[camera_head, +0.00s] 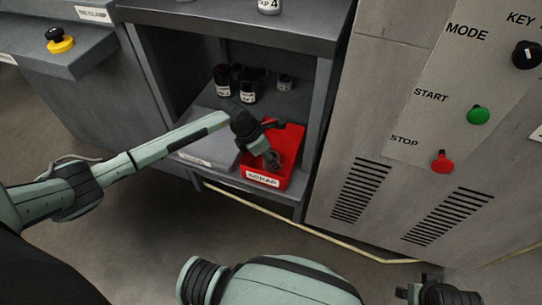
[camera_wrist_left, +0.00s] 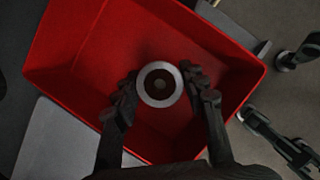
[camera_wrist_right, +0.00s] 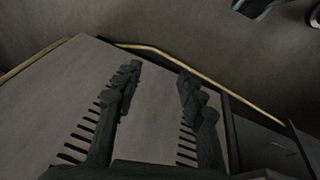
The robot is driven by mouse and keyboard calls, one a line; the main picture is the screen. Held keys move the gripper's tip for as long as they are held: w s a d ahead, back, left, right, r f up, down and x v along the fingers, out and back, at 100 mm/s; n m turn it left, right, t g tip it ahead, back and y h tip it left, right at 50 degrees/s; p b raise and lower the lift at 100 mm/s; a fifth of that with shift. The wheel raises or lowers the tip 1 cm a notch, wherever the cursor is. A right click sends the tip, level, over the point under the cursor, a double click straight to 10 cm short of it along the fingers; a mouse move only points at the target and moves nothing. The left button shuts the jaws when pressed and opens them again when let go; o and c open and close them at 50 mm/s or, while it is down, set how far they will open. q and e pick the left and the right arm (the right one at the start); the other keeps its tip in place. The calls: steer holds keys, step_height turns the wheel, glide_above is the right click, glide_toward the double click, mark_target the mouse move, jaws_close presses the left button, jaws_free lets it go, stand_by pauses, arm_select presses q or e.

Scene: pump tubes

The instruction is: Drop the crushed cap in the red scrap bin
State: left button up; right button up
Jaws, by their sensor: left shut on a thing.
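The red scrap bin (camera_head: 291,158), with a white label on its front, stands on the lower shelf of the grey cabinet. My left gripper (camera_head: 272,161) reaches into the cabinet and is over the bin's opening. In the left wrist view the crushed cap (camera_wrist_left: 159,103), a pale metal ring with a dark middle, is between the fingers of the left gripper (camera_wrist_left: 160,88), which is shut on it. The red bin (camera_wrist_left: 85,60) spreads out beneath. My right gripper (camera_wrist_right: 158,85) is open and empty, facing the grey floor and a vented panel.
A grey lidded box (camera_head: 205,140) is left of the bin. Several dark jars (camera_head: 247,92) stand behind on the shelf. The cabinet's top shelf edge (camera_head: 235,30) overhangs the left arm. A control panel with a green start button (camera_head: 478,115) and red stop button (camera_head: 441,160) stands right.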

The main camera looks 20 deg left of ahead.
arm_select(q)
steer(key=o, duration=1.4)
steer(key=shift+c, duration=0.2)
arm_select(e)
steer(key=shift+w+a+r, duration=0.1)
steer(key=shift+w+r, duration=0.05)
steer(key=shift+r, duration=0.2)
arm_select(q)
steer(key=shift+r, duration=0.1)
steer(key=shift+a+r, duration=0.1)
steer(key=shift+r, duration=0.1)
steer(key=v, duration=1.1)
steer(key=shift+r+p, duration=0.35)
steer(key=shift+p, duration=0.1)
arm_select(e)
steer(key=shift+a+f, duration=0.15)
steer(key=shift+f, duration=0.95)
